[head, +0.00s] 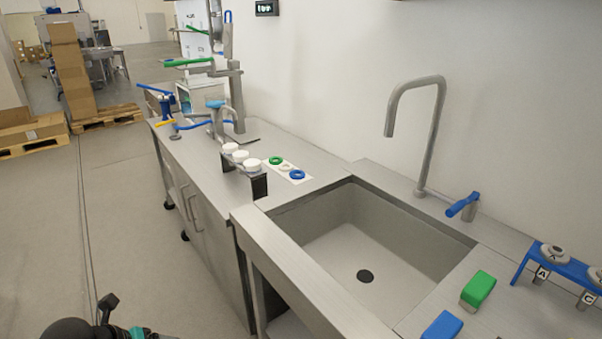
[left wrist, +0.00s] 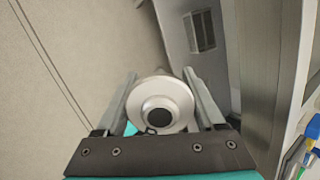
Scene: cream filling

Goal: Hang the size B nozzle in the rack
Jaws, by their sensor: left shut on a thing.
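My left gripper (left wrist: 160,95) is shut on a round pale metal nozzle (left wrist: 170,92) with a dark centre hole. The nozzle sits between the two fingers; a small mark at its lower edge is too small to read. In the head view the blue rack (head: 574,269) stands at the right edge beyond the sink. A nozzle marked A (head: 554,252) hangs at its left end and one marked C (head: 592,290) at the right of the picture, partly cut off. The bar between them is bare. My right gripper is not in view.
The sink (head: 340,235) with a tall tap (head: 430,140) lies left of the rack. A green block (head: 478,289) and a blue block (head: 442,326) lie on the counter before the rack. Coloured rings (head: 276,160) and white-topped items (head: 240,156) stand on the far counter.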

